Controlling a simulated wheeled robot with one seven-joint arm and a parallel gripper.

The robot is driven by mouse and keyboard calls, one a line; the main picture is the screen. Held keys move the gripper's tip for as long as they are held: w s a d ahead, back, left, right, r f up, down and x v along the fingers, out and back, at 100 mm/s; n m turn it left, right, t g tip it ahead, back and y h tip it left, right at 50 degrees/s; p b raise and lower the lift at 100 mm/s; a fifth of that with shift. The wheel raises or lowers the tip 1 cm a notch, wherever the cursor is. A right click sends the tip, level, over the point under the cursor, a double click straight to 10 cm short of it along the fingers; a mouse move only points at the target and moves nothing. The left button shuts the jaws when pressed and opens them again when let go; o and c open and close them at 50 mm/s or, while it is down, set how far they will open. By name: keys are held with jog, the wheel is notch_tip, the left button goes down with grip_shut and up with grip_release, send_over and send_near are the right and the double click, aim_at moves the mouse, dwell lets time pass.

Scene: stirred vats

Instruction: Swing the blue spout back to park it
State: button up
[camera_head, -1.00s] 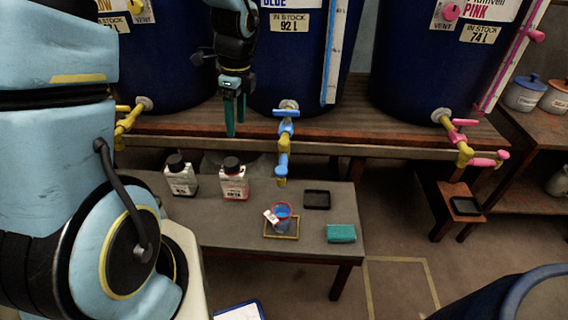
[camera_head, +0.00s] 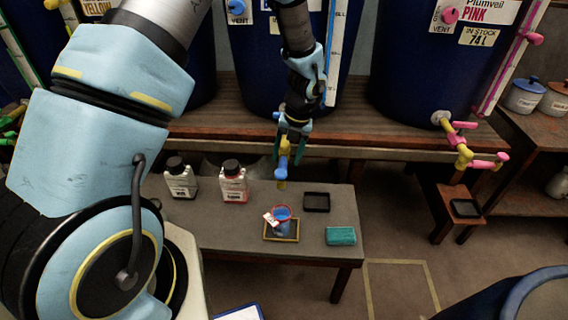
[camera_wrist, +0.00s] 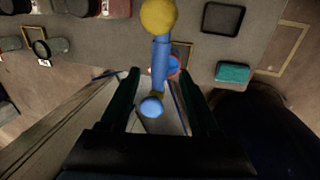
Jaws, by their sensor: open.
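The blue spout (camera_head: 283,162) hangs below the front of the middle vat, above the low table, with a yellow end. In the wrist view the spout (camera_wrist: 161,62) runs between my fingers, with a yellow part at the top and a round blue knob near my palm. My gripper (camera_head: 289,152) is open, its two dark green fingers one on each side of the spout. In the wrist view a gap shows between each finger and the spout. The spout's valve is mostly hidden behind my gripper and wrist in the head view.
A red-rimmed cup (camera_head: 281,212) with blue in it stands on a yellow-edged tray (camera_head: 296,238) below the spout. Two bottles, a black tray (camera_head: 317,202) and a teal sponge (camera_head: 340,236) share the low table (camera_head: 225,233). A pink spout (camera_head: 485,163) is at the right.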

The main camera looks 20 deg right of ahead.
aim_at(283, 166)
jog(key=shift+w+a+f, duration=0.1)
jog(key=shift+a+f, duration=0.1)
jog(key=shift+f, duration=0.8)
jog(key=shift+w+a+f, duration=0.1)
jog(key=shift+a+f, duration=0.05)
jog(key=shift+f, duration=0.8)
jog(key=shift+c, duration=0.3)
grip_shut()
